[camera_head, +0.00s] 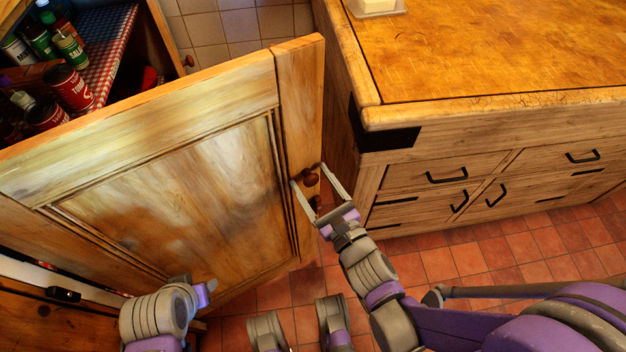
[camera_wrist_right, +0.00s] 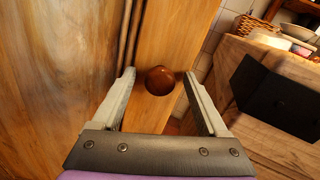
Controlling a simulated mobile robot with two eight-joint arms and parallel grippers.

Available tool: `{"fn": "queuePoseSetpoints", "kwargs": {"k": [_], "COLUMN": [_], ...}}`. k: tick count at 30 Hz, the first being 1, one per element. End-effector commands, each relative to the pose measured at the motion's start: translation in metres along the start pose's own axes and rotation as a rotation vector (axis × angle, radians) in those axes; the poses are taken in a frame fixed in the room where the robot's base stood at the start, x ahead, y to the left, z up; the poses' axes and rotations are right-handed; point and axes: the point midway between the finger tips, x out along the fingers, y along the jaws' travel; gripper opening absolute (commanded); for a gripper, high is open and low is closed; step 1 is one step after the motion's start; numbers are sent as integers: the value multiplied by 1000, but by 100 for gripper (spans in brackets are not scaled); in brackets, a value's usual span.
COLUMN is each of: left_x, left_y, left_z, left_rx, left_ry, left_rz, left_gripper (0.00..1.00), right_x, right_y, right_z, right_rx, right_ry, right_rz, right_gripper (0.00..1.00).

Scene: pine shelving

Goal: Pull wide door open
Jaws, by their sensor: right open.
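The wide pine door (camera_head: 180,170) stands open, swung out from its cupboard, with shelves of cans and bottles showing behind it. Its round brown knob (camera_head: 310,178) is near the door's free edge. My right gripper (camera_head: 308,176) is open, with one finger on either side of the knob. In the right wrist view the knob (camera_wrist_right: 160,80) sits between the two fingertips, with gaps on both sides. My left arm ends low at the left in the head view, in front of the door; its gripper fingers are not clearly visible.
A butcher-block counter (camera_head: 500,45) with drawers and black handles stands close to the right of the door. Cans (camera_head: 68,88) and bottles stand on the cupboard shelf at upper left. Red tile floor (camera_head: 470,262) is clear below the counter.

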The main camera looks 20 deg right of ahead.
Motion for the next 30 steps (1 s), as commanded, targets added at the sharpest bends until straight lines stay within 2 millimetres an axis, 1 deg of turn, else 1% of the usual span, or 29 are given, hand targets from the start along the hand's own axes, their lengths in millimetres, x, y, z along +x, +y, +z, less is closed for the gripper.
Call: {"fn": "queuePoseSetpoints", "kwargs": {"k": [2,5,12,15,18,22,29,30], "left_x": [-4,-15,-52,-63,-69,-73,-72,-72], "left_y": [0,0,0,0,0,0,0,0], "left_z": [-1,-5,-18,-22,-25,-26,-26,-26], "left_rx": [0,0,0,0,0,0,0,0], "left_ry": [1,5,19,23,25,27,26,26], "left_rz": [0,0,0,0,0,0,0,0], "left_gripper": [50,50,50,50,50,50,50,50], "right_x": [0,-1,-1,0,0,0,0,0], "right_y": [-1,-4,-13,-16,-18,-20,-20,-20], "right_z": [5,18,67,82,92,98,98,98], "right_rx": [0,0,-1,0,-1,-1,0,0], "right_ry": [0,-1,-2,-1,-1,0,0,0], "right_rz": [0,0,-1,-1,0,0,0,0], "right_gripper": [76,76,76,76,76,76,76,75]}}
